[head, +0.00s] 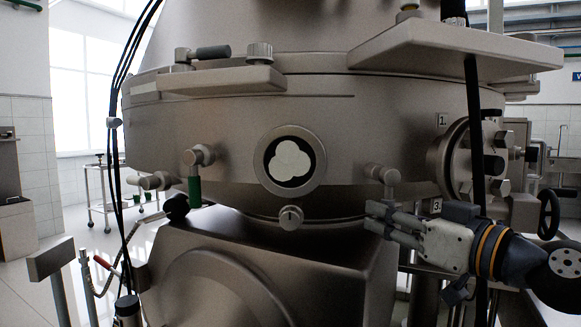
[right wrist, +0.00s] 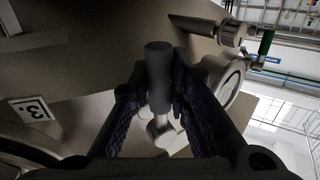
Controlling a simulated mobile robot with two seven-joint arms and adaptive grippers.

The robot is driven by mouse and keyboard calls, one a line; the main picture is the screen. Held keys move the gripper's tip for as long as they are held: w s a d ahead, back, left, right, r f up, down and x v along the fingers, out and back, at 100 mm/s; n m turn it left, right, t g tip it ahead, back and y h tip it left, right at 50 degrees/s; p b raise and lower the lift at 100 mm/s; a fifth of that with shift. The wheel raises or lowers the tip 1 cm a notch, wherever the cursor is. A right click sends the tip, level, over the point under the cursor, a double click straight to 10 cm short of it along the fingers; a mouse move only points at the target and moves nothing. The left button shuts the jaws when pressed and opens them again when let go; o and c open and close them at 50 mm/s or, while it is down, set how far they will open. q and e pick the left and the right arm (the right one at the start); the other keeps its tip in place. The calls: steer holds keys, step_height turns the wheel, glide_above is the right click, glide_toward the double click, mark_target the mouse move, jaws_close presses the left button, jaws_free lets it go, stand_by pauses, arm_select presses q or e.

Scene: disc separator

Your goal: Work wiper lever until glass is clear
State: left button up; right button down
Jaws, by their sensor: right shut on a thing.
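The round sight glass (head: 291,161) sits in a metal ring at the middle of the steel bowl. A pale three-lobed patch covers the middle of the dark pane, with dark gaps around it. A grey-handled lever (head: 390,184) hangs from a pivot to the right of the glass. My right gripper (head: 374,216) reaches it from the lower right. In the right wrist view the fingers are shut on the grey handle (right wrist: 158,75), with the metal stem showing between them. My left gripper is not in view.
A green-handled lever (head: 194,190) hangs left of the glass, and a small slotted knob (head: 291,217) sits below it. A flanged fitting (head: 455,160) and a black handwheel (head: 548,215) are at the right. A flat shelf (head: 455,50) juts out above my right arm.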

steer(key=shift+f, duration=0.15)
